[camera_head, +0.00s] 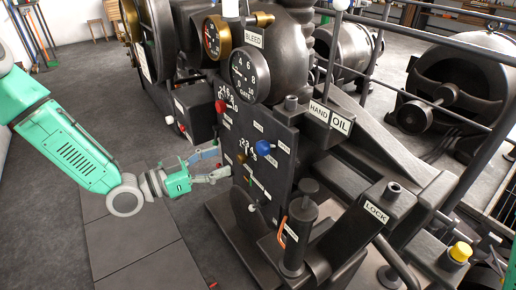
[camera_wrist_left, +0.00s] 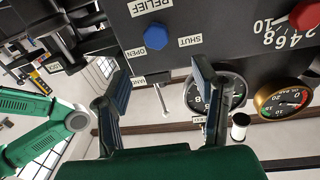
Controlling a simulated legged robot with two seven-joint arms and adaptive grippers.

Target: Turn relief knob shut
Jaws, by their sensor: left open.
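The relief knob is a blue knob (camera_head: 262,147) on the dark front panel of the machine. In the left wrist view, which looks rolled over, the blue knob (camera_wrist_left: 158,36) sits by labels reading RELIEF, OPEN and SHUT. It appears turned toward neither label clearly; its pointer is too small to read. My left gripper (camera_head: 222,163) is open and empty, in front of the panel, left of the knob and slightly lower. In the left wrist view its two fingers (camera_wrist_left: 161,80) stand apart, with the knob beyond the gap between them. Nothing touches the knob. My right gripper is not seen.
Two gauges (camera_head: 249,75) (camera_head: 211,38) stand above the panel. A red knob (camera_head: 220,106) is at its upper left. A small white-tipped lever (camera_head: 251,208) sticks out below. A LOCK block (camera_head: 376,212) and an orange-handled cylinder (camera_head: 298,236) stand lower right.

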